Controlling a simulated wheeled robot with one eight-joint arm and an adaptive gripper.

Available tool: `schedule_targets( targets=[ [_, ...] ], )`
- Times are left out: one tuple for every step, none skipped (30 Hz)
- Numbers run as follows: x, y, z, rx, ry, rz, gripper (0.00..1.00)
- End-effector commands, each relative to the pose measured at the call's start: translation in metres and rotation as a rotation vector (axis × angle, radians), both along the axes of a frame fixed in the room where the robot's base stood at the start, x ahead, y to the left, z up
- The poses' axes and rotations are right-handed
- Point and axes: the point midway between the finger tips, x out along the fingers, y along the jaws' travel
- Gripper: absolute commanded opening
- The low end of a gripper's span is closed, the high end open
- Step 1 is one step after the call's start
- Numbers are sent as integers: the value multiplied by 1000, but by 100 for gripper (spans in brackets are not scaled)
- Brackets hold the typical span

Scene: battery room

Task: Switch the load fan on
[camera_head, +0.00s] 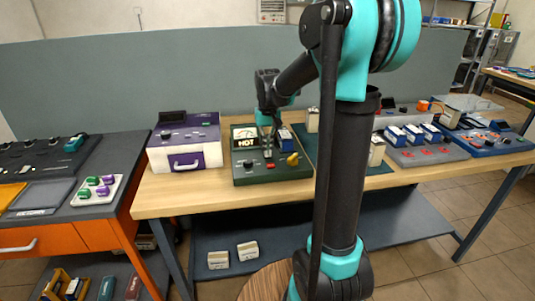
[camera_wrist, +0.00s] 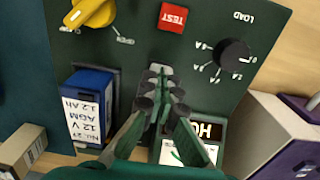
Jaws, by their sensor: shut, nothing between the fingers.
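A dark green tester (camera_head: 240,179) stands on the wooden table, with a lit "HOT" display (camera_head: 245,143). A red TEST button (camera_wrist: 172,18) and a black LOAD knob (camera_wrist: 232,53) are on the same panel. My gripper (camera_wrist: 157,85) is shut and empty over the middle of the panel, with its fingers partly covering the display. No fan shows clearly, and I cannot tell which control is its switch.
A blue 12 V battery (camera_wrist: 85,112) sits at the tester beside my fingers. A purple and white box (camera_head: 186,150) stands to the left. Several batteries and a charger (camera_head: 425,155) are to the right. The table's front strip is clear.

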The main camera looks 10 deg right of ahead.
Motion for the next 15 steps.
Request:
schedule_targets(
  targets=[
    [0, 0, -1, 0, 0, 0, 0],
    [0, 0, -1, 0, 0, 0, 0],
    [0, 0, -2, 0, 0, 0, 0],
    [0, 0, -2, 0, 0, 0, 0],
    [0, 0, -2, 0, 0, 0, 0],
    [0, 0, -3, 0, 0, 0, 0],
    [0, 0, -3, 0, 0, 0, 0],
    [0, 0, -4, 0, 0, 0, 0],
    [0, 0, -4, 0, 0, 0, 0],
    [0, 0, -5, 0, 0, 0, 0],
    [0, 0, -5, 0, 0, 0, 0],
    [0, 0, -5, 0, 0, 0, 0],
    [0, 0, -5, 0, 0, 0, 0],
    [0, 0, -4, 0, 0, 0, 0],
    [0, 0, -3, 0, 0, 0, 0]
  ],
)
